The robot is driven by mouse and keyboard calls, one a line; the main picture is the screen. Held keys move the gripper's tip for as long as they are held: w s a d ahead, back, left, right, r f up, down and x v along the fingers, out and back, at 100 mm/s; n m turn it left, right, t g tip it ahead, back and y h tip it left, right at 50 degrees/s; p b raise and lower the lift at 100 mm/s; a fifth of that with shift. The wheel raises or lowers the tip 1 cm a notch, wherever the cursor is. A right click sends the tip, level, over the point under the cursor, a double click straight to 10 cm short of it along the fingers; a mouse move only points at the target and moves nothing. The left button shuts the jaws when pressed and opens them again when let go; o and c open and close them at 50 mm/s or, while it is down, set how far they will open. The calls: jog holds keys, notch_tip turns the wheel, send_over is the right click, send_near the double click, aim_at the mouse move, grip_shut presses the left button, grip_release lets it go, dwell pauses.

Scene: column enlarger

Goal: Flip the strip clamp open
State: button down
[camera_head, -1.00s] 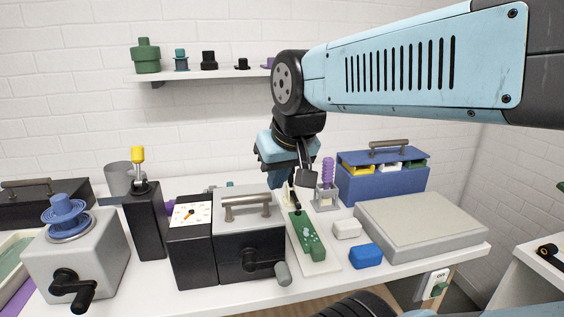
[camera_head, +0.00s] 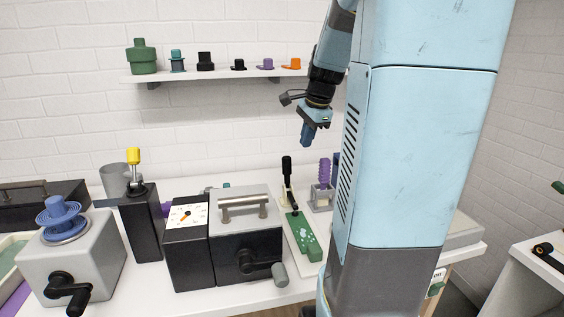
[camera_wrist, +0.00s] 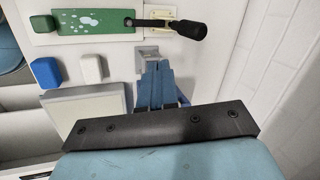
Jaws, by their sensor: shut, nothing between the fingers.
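The strip clamp has a black handle (camera_head: 287,168) that stands upright at the back end of a pale base board. In the wrist view the black handle (camera_wrist: 188,30) points towards the camera. A green strip with pale spots (camera_head: 303,236) lies on the board in front of it, and it also shows in the wrist view (camera_wrist: 93,21). My gripper (camera_head: 307,142) is shut and empty, up in the air above and behind the clamp, apart from it. Its blue fingers (camera_wrist: 157,72) are together in the wrist view.
A black-and-grey crank box (camera_head: 246,240) stands left of the board. A purple tool in a grey stand (camera_head: 322,185) is just right of the clamp. A wall shelf (camera_head: 220,77) with several knobs is behind. My arm hides the table's right part.

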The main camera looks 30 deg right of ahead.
jog(key=f, duration=0.1)
send_near(288, 173)
notch_tip(288, 173, down, 4)
jog(key=s, duration=0.3)
jog(key=shift+w+d+f, duration=0.1)
jog(key=shift+w+f, duration=0.15)
jog(key=shift+w, duration=0.85)
jog(key=shift+w+d+f, duration=0.1)
jog(key=shift+w+f, duration=0.1)
jog(key=shift+w, duration=0.95)
jog(key=shift+w+a, duration=0.1)
jog(key=shift+a, duration=0.1)
